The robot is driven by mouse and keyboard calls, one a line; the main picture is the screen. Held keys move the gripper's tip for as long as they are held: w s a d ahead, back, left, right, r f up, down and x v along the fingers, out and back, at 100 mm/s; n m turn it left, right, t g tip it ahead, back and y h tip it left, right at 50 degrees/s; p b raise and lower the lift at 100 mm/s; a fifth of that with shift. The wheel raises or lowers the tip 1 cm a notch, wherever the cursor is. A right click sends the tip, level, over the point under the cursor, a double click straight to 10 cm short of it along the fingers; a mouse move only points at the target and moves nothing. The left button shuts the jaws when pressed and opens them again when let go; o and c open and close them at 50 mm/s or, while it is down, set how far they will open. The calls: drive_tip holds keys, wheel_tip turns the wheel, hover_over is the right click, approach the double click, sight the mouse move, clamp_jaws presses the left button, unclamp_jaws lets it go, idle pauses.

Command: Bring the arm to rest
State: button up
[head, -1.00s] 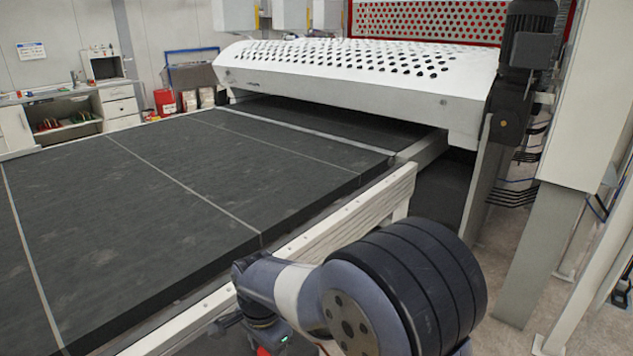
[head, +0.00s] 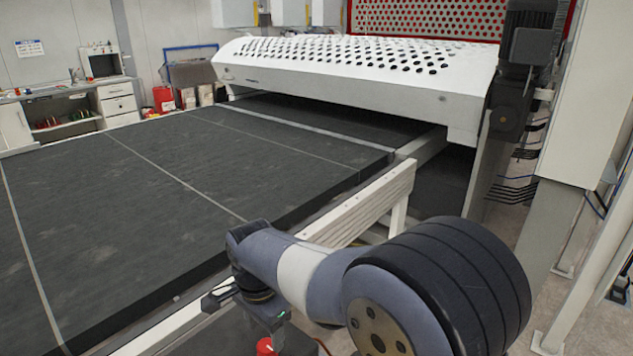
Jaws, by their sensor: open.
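My arm is folded in the lower right of the head view, in front of the belt's near edge. My gripper (head: 264,318) hangs below the wrist at the bottom of the view, its grey body showing a small green light. It is open, and I see nothing held in it. Its fingertips cannot be made out clearly. The wrist appears in front of the white side rail (head: 372,203), and I cannot tell how much space lies between them.
The wide dark conveyor belt (head: 130,215) fills the left and leads under the white perforated hood (head: 350,75). A motor (head: 527,40) and a pale upright post (head: 590,100) stand at the right. A bench (head: 75,105) and red container (head: 163,99) are at the back left.

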sight(267, 344)
wheel_tip(267, 344, up, 6)
drive_tip(key=f, duration=0.1)
wheel_tip(267, 344, down, 11)
drive_tip(key=shift+r, duration=0.2)
drive_tip(key=n, duration=0.6)
drive_tip(key=shift+r+p, duration=0.1)
drive_tip(key=shift+p, duration=0.25)
drive_tip(key=n, duration=0.6)
drive_tip(key=shift+n, duration=0.3)
drive_tip(key=n, duration=0.6)
drive_tip(key=shift+p, duration=0.35)
drive_tip(key=n, duration=0.5)
drive_tip(key=shift+n+p, duration=0.3)
drive_tip(key=shift+d, duration=0.1)
